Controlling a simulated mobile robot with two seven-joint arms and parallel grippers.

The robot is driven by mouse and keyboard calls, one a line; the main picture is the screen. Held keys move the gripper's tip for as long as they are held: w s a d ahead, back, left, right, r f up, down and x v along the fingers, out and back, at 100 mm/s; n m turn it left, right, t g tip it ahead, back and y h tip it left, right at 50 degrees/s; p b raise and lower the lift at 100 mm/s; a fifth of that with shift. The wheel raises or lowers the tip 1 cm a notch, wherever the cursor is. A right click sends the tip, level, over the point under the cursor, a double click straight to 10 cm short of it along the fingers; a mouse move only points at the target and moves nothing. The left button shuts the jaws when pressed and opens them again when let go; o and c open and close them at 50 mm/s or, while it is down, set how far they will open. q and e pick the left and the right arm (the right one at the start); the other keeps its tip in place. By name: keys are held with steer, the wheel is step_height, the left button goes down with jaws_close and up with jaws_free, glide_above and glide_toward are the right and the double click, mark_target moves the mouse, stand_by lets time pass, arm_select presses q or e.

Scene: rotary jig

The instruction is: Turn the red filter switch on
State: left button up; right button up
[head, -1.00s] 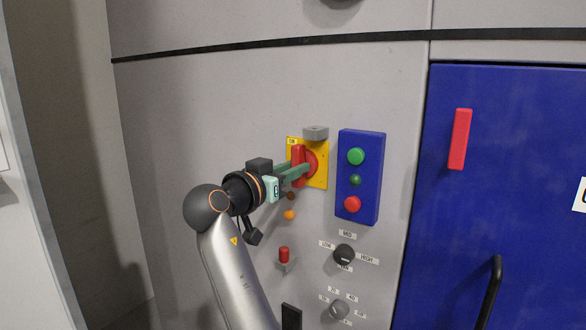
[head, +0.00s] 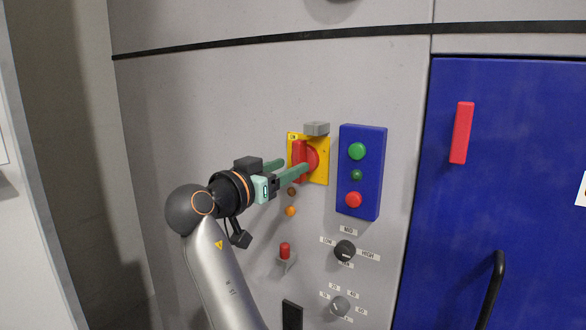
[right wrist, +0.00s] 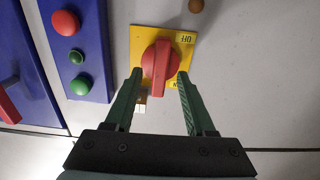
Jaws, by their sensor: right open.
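The red filter switch (head: 300,158) is a rotary handle on a yellow plate (head: 321,175) on the grey panel. Its handle stands upright in the head view, its top end near the ON label. The right wrist view shows the red handle (right wrist: 158,65), with an OFF label and a partly hidden ON label on the plate. My right gripper (head: 296,165) is open, with one green finger on each side of the handle. In the right wrist view the fingertips (right wrist: 160,72) show gaps to the handle. My left gripper is not in view.
A blue button box (head: 374,175) with green and red buttons is close to the right of the switch. A grey block (head: 317,128) sits just above the plate. Below are a red toggle (head: 285,250) and knobs (head: 345,250). A blue door (head: 530,200) is at right.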

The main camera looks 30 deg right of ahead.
steer(key=b+v, duration=0.2)
steer(key=v, duration=0.7)
steer(key=shift+s+a, duration=0.2)
steer(key=shift+a, duration=0.15)
